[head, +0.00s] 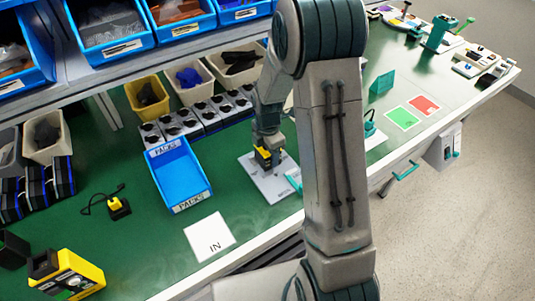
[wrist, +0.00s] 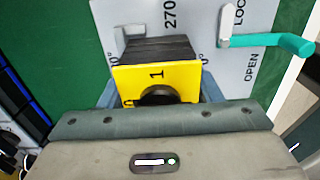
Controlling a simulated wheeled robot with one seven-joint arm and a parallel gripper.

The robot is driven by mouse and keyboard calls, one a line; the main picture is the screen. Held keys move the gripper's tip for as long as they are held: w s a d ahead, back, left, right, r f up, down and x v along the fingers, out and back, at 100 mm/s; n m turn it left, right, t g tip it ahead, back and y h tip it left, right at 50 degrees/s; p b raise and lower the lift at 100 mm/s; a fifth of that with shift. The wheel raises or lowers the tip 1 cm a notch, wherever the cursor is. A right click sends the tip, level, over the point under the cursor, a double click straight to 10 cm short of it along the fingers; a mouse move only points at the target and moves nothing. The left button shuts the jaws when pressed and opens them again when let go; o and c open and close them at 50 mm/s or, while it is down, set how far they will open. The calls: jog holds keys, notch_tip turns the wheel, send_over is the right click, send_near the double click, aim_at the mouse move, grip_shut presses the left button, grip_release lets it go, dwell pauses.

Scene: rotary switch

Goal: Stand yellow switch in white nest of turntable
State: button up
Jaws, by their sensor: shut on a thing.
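My gripper (head: 268,150) is shut on the yellow switch (head: 263,155), above the pale turntable plate (head: 276,188). In the wrist view the yellow switch (wrist: 157,78) shows a yellow face marked "1" and a dark ribbed body beyond it, between my blue-grey fingers. The turntable plate (wrist: 185,18) carries the marks 270°, LOCK and OPEN, and a teal lever (wrist: 268,40) on a white pivot at its right. A small pale upright piece (wrist: 131,40), perhaps part of the white nest, shows beside the switch; the rest is hidden. I cannot tell whether the switch touches it.
A blue PACKS tray (head: 180,178) stands left of the plate, with a white IN card (head: 209,237) in front. A row of grey blocks (head: 183,124) and bins lie behind. A small yellow-and-black part (head: 118,207) with a cable lies farther left.

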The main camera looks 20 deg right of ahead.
jog(key=shift+r+p, duration=1.7)
jog(key=shift+r, duration=1.05)
